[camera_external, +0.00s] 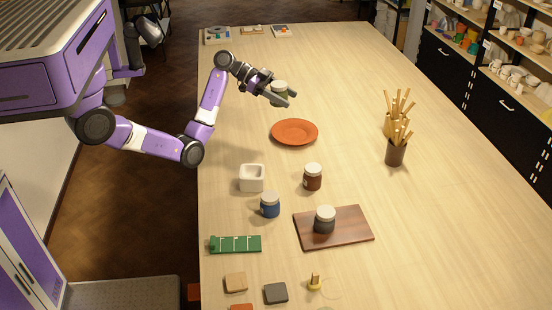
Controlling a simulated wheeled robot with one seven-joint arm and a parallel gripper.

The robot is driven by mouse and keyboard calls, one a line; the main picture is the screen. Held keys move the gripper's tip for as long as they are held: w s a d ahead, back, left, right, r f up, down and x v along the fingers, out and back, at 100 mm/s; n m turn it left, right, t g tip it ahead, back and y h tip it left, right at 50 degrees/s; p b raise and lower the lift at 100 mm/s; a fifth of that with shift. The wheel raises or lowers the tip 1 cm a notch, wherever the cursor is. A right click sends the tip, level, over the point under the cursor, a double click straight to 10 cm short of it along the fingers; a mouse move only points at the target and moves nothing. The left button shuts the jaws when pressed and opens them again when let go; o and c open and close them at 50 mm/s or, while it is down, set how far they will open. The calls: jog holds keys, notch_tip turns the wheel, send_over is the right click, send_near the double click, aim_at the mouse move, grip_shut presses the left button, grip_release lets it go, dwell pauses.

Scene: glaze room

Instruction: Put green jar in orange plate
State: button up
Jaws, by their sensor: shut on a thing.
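My gripper (288,98) is shut on the green jar (279,86), which has a pale lid and a dull green body partly hidden by the fingers. The jar is held above the table, in the upper middle of the external view. The orange plate (295,132) lies flat and empty on the table. In the picture it is just below my gripper and slightly to the right of the jar.
A brown jar (312,180), a blue jar (270,206) and a white square pot (252,178) stand nearer the camera. A dark jar (324,222) sits on a wooden board (356,228). Tool holders (396,153) stand at right. Table around the plate is clear.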

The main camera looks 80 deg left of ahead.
jog(key=w+a+n+t+y, duration=0.2)
jog(key=w+a+n+y, duration=0.2)
jog(key=w+a, duration=0.5)
send_near(314, 132)
jog(key=p+x, duration=0.1)
jog(key=x, duration=0.3)
jog(key=shift+w+d, duration=0.1)
jog(key=shift+w, duration=0.05)
jog(key=shift+f+b, duration=0.2)
jog(key=shift+b, duration=0.1)
jog(key=o, duration=1.7)
jog(key=shift+c, duration=0.2)
jog(key=shift+r, duration=0.2)
jog(key=v, duration=1.2)
jog(key=shift+d, duration=0.2)
